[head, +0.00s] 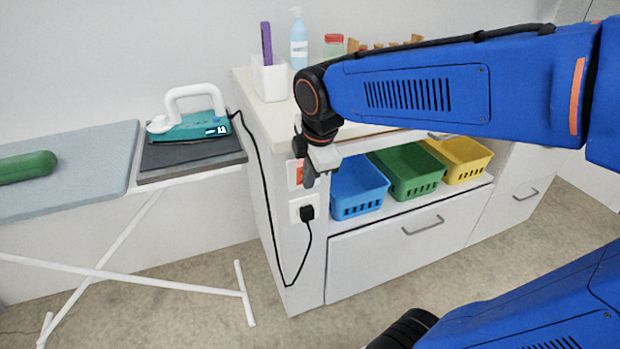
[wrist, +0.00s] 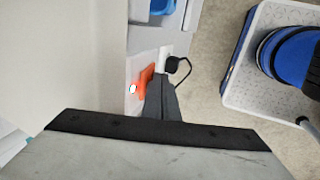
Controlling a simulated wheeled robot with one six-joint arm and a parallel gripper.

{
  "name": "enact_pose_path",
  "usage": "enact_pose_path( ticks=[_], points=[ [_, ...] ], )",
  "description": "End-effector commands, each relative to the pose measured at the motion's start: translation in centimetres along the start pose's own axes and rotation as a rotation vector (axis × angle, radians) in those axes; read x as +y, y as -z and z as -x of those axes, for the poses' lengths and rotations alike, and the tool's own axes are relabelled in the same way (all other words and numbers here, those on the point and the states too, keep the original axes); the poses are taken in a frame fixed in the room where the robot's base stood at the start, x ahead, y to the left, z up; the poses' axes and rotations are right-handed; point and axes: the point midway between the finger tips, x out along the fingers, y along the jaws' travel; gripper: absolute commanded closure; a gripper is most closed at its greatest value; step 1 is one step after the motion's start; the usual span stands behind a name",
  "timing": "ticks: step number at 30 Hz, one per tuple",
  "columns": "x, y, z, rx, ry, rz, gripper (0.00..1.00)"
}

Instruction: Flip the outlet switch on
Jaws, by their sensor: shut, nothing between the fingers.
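The outlet switch is an orange-red rocker on a white plate (head: 296,172) on the end panel of the white cabinet; in the wrist view the orange switch (wrist: 145,78) shows just beside my fingertips. My gripper (head: 309,181) is shut and empty, pointing at the switch from the right and partly covering it in the head view. In the wrist view the shut fingers (wrist: 161,82) overlap the switch's edge; I cannot tell if they touch it. Below the switch is a white socket (head: 300,204) with a black plug (head: 307,213) in it.
A black cord (head: 268,200) runs from the plug to a teal iron (head: 190,124) on the ironing board (head: 75,170) at left. Blue (head: 357,190), green (head: 408,172) and yellow (head: 460,158) baskets sit in the cabinet shelf. A white holder (head: 270,80) stands on the countertop.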

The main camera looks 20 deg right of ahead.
Motion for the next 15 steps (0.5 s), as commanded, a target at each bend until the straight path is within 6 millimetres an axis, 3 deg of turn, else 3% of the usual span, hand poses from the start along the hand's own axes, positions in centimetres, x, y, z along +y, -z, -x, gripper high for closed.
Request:
enact_pose_path(
  ticks=[15],
  points=[
    [0.17,-0.01,0.56,-0.002,0.007,0.001,1.0]
  ],
)
